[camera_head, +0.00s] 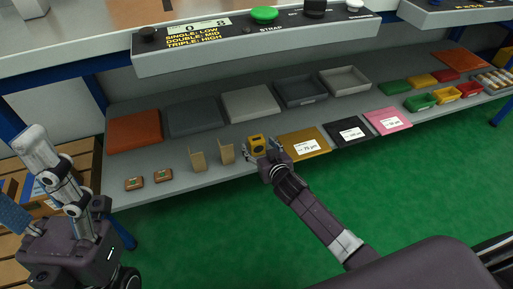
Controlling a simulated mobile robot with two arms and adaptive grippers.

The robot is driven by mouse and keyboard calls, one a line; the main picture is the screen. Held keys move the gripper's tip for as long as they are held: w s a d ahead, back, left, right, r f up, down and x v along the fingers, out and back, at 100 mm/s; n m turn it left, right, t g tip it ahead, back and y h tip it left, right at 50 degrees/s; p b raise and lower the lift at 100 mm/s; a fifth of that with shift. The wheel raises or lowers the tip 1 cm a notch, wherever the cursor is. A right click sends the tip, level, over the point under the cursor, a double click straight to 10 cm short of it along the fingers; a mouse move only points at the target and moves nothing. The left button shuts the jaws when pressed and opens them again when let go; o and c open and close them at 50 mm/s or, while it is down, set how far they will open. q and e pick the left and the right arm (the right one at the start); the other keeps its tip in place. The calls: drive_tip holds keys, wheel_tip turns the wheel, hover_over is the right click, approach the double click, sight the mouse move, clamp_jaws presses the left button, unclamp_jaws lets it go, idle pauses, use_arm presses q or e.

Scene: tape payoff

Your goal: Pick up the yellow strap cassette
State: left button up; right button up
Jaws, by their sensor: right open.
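The yellow strap cassette (256,141) stands upright near the front edge of the grey lower shelf, with a dark round centre on its face. My right gripper (263,149) is open, right at the cassette, with its fingers reaching to either side of it. Whether the fingers touch it cannot be told. The gripper body hides the cassette's lower part. Links of my left arm show at the left edge, but its gripper does not show.
Two tan brackets (198,160) stand just left of the cassette, and a gold labelled envelope (303,145) lies just right. Two small brown items (163,175) lie further left. Grey trays (250,104) sit behind. A control panel (255,42) overhangs above. The green floor in front is clear.

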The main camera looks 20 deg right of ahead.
sight(259, 144)
drive_tip(key=b+x, duration=0.1)
drive_tip(key=x, duration=0.2)
drive_tip(key=shift+w+d+f, duration=0.1)
drive_tip(key=shift+w+f, duration=0.15)
drive_tip(key=shift+w, duration=0.05)
drive_tip(key=c, duration=1.2)
drive_tip(key=shift+r, duration=0.1)
drive_tip(key=shift+c, duration=1.2)
drive_tip(key=shift+r, duration=0.1)
